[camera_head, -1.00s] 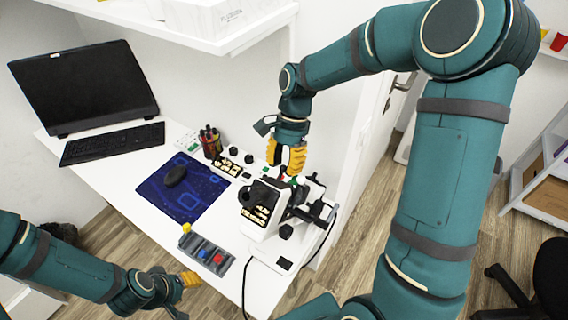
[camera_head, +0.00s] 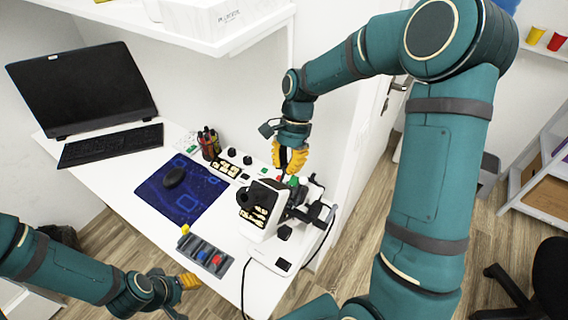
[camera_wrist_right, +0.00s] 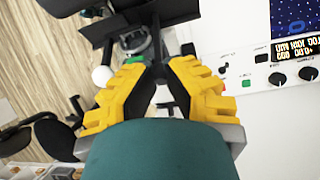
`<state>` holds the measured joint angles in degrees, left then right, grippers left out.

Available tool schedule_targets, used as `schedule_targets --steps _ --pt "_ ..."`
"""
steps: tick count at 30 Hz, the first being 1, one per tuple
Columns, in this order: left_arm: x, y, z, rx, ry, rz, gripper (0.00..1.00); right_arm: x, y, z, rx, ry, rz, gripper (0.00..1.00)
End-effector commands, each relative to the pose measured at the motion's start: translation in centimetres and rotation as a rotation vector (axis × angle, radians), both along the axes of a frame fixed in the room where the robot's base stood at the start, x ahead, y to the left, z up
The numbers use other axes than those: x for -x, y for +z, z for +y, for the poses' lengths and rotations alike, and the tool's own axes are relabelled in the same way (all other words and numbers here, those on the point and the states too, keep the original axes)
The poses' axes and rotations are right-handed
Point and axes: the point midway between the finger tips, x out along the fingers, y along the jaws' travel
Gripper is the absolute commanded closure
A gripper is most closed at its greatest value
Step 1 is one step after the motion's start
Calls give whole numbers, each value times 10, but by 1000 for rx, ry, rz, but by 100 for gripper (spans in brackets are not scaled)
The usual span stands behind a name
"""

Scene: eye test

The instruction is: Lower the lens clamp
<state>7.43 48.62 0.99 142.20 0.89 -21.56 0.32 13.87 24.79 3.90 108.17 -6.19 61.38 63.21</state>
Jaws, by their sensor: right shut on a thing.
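The white lens meter (camera_head: 254,228) with a dark front panel stands at the right end of the desk. My right gripper (camera_head: 289,174) points down over its rear part. Its yellow fingers are shut on what looks like the lens clamp, which they mostly hide. In the right wrist view, the fingertips of this gripper (camera_wrist_right: 161,72) come together beside dark parts of the device; the held piece is hard to make out. My left gripper (camera_head: 190,281) is low at the desk's front edge, away from the device; its finger opening cannot be made out.
A tray with coloured blocks (camera_head: 205,251) lies left of the device. A blue mat (camera_head: 160,202) with a mouse (camera_head: 174,177), a keyboard (camera_head: 110,146) and a monitor (camera_head: 80,88) are further left. A pen cup (camera_head: 209,147) and a control box stand behind. A shelf (camera_head: 190,35) hangs above.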

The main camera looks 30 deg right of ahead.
Motion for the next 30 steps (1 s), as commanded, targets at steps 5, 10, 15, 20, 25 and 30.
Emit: schedule_targets --steps 5,10,15,20,25,30 --pt "0 -1 0 0 0 0 54 0 -4 -2 4 -1 1 100" --pt "0 -1 0 0 0 0 54 0 -4 -2 4 -2 1 68" --pt "0 0 0 0 0 0 54 0 -3 -2 4 -1 -1 68" --pt "0 0 0 0 0 0 54 -2 4 -4 5 -2 -2 68" --pt "0 0 0 0 0 0 54 -9 27 -12 5 -1 -5 68" --pt "0 0 0 0 0 0 54 -16 51 -20 5 -2 -4 68"
